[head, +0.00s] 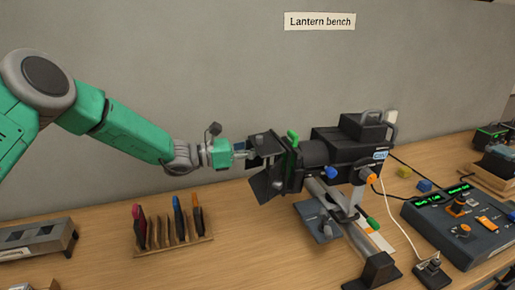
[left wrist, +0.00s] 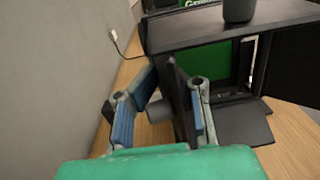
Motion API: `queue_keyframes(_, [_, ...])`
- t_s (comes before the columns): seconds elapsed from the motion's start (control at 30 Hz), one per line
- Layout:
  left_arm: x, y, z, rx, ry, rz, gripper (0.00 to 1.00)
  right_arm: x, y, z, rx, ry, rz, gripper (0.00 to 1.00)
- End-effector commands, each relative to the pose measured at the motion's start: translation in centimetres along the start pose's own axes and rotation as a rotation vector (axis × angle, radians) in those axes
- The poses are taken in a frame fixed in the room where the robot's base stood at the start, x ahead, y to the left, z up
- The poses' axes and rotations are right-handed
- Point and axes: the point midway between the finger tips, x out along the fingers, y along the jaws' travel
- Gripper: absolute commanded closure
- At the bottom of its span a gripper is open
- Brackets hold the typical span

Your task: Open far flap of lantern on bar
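The black lantern (head: 345,143) is mounted on a bar (head: 340,215) at centre right in the head view, its flapped front facing left. In the left wrist view, the far flap (left wrist: 181,120) is seen nearly edge-on, with a grey round knob (left wrist: 160,111) on its left face. The top flap (left wrist: 215,29), lower flap (left wrist: 242,124) and near flap (left wrist: 295,70) spread around a green opening. My left gripper (left wrist: 168,105) is open, its fingers apart on either side of the far flap and knob. Contact is unclear. My right gripper is out of view.
A rack of coloured-handled tools (head: 172,243) stands on the bench, left of the lantern. A control console (head: 460,225) with faders is at right, with cables running nearby. The grey wall (head: 200,70) is close behind my left arm. Bench between rack and lantern is clear.

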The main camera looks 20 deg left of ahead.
Motion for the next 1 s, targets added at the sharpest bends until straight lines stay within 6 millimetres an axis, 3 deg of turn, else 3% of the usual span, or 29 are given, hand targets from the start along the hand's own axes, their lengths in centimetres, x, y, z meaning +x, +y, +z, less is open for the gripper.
queue_keyframes(0.2, [-1.3,1.12,-0.34,-0.005,0.0,0.021,1.0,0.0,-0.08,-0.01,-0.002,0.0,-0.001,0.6])
queue_keyframes(1.0, [-0.87,1.14,-0.34,-0.001,0.007,0.026,1.0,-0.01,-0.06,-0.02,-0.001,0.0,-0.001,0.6])
